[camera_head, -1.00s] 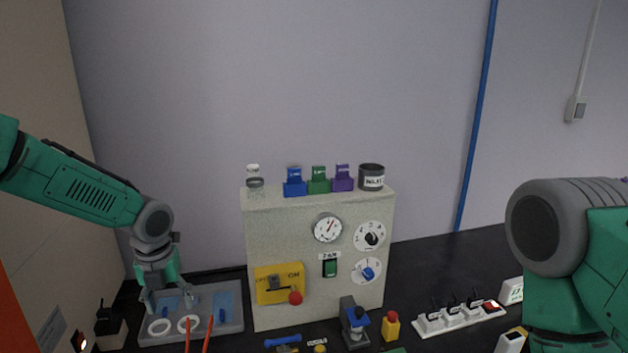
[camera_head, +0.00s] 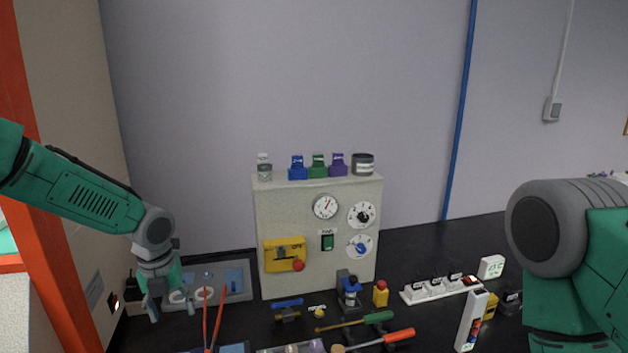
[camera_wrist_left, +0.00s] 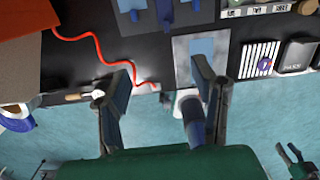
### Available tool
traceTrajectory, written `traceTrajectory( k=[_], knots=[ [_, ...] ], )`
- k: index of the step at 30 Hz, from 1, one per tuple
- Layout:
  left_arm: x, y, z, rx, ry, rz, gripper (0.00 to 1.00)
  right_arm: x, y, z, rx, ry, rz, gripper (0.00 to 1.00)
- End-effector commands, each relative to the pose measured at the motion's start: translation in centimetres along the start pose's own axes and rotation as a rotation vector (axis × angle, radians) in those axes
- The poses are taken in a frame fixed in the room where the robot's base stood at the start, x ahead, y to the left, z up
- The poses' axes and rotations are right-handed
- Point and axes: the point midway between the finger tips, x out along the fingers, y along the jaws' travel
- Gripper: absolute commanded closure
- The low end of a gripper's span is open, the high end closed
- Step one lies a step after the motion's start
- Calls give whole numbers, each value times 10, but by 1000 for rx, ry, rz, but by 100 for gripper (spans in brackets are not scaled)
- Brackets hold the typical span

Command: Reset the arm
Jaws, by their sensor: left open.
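My left arm (camera_head: 85,195) is green and comes in from the left with a grey wrist. Its gripper (camera_head: 163,305) points down at the left front of the grey tray (camera_head: 242,293).
A beige control panel (camera_head: 290,218) with dials stands on the black bench. Screwdrivers (camera_head: 375,340), a power strip (camera_head: 440,291) and small blocks lie in front and to the right. A red post (camera_head: 45,180) rises at left. A red cable (camera_wrist_left: 100,58) crosses the wrist view.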

Motion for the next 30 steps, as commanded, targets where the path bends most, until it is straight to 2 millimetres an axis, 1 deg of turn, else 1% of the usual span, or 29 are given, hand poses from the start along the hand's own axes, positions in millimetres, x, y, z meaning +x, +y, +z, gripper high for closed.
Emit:
traceTrajectory(
  k=[1, 5, 8, 11, 14, 16, 17, 20, 21, 23, 24, 26, 27, 30],
  knots=[
    [8, -2, -7, -30, 10, -6, 47, 0, 0, -1, 0, 2, 0, 60],
    [26, -8, -24, -134, 33, -28, 47, 0, 0, -1, 0, 2, 0, 60],
    [42, -11, -43, -235, 57, -46, 47, 0, 0, -1, 0, 2, 0, 60],
    [60, -14, -67, -364, 87, -64, 47, 0, 0, -1, 0, 2, 0, 60],
    [80, -15, -94, -516, 123, -76, 47, 0, 0, -1, 0, 2, 0, 60],
    [94, -16, -116, -647, 151, -82, 47, 0, 0, -1, 0, 1, 0, 60],
    [102, -15, -128, -713, 167, -82, 47, 0, 0, -1, 0, 1, 0, 60],
    [127, -10, -171, -983, 219, -70, 47, 0, 0, 0, 0, 1, 0, 60],
    [136, -6, -192, -1118, 240, -57, 47, 0, 0, 0, 0, 1, 0, 60],
    [149, 3, -224, -1334, 264, -32, 47, 0, 0, 0, 0, 1, 0, 60],
    [156, 10, -245, -1483, 273, -11, 47, 0, 0, 0, 0, 1, 0, 60],
    [164, 24, -274, -1701, 275, 23, 47, 0, 0, 0, 0, 1, 0, 60],
    [167, 33, -291, -1841, 268, 43, 47, 0, 0, 0, 0, 1, 0, 60],
    [170, 57, -328, -2153, 229, 90, 47, 0, 0, 0, 0, 1, 0, 60]
  ],
)
